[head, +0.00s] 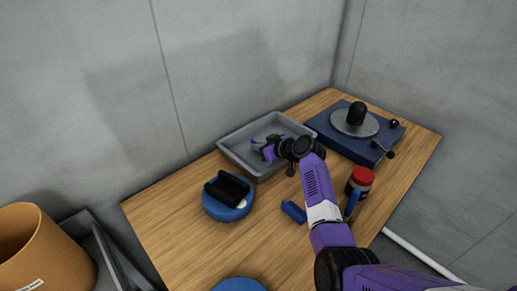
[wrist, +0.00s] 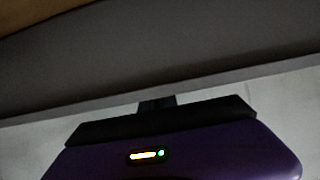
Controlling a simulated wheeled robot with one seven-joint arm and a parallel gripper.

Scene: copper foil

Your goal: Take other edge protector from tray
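The grey tray (head: 236,157) stands at the back of the wooden table, against the wall. My gripper (head: 266,149) is down inside the tray, over its middle. No edge protector can be made out in the tray; my gripper and wrist cover part of its floor. In the wrist view a dark grey surface, seemingly the tray wall (wrist: 170,60), fills the upper part. My purple gripper body and a dark finger part (wrist: 157,104) show below it. Neither view shows the gap between the fingers, or whether anything is held.
A blue round stand (head: 226,211) with a black trough-like piece (head: 228,188) is left of the arm. A blue turntable-like device (head: 340,138) is at the back right. A red-lidded jar (head: 361,178) and small blue object (head: 294,211) flank my arm.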

